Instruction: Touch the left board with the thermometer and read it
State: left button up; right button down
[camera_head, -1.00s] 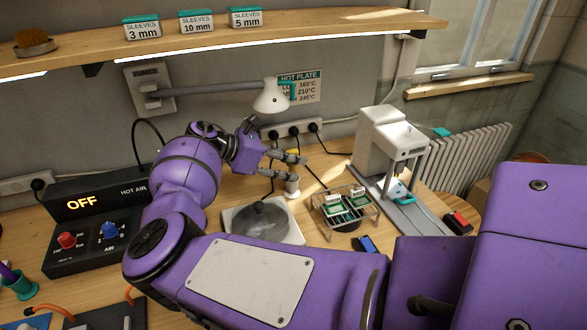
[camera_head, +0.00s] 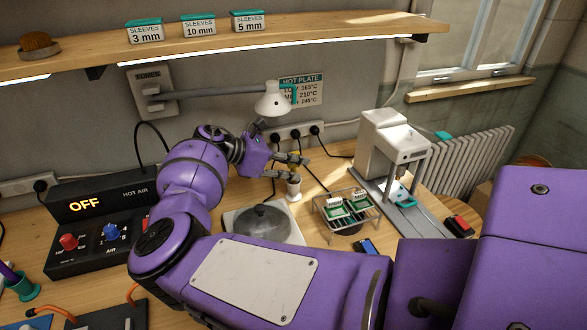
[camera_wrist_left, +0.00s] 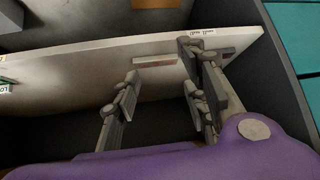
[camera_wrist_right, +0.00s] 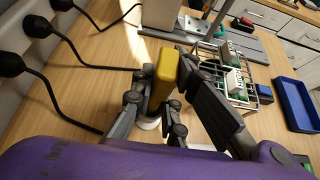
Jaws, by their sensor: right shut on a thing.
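My right gripper (camera_head: 291,166) is shut on the yellow thermometer (camera_wrist_right: 166,75), which stands between its fingers in the right wrist view. A white cup-like holder (camera_head: 293,188) is directly below; I cannot tell whether the thermometer still sits in it. The left board (camera_head: 335,209) is green with a white label and lies on a wire rack to the right of the gripper. It also shows in the right wrist view (camera_wrist_right: 236,86). My left gripper (camera_wrist_left: 165,95) is open, its fingers apart near a pale panel; it is out of the head view.
The right board (camera_head: 358,202) lies beside it on the wire rack (camera_head: 374,217). A white press (camera_head: 385,140) is behind right, a lamp head (camera_head: 273,101) above. Black cables cross the back.

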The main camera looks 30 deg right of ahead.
notch_tip(320, 180, up, 9)
jog(key=shift+r, duration=0.1)
notch_tip(320, 180, up, 3)
jog(key=shift+r+p, duration=0.1)
jog(key=shift+p, duration=0.45)
pick_arm(q)
jog(key=shift+t, duration=0.5)
jog(key=shift+w+d+r+p, duration=0.1)
jog(key=shift+w+r+p, duration=0.3)
jog(key=shift+w+r, duration=0.7)
jog(key=shift+w+r+p, duration=0.35)
jog(key=shift+w+r, duration=0.4)
jog(key=shift+r, duration=0.5)
pick_arm(e)
jog(key=shift+r, duration=2.3)
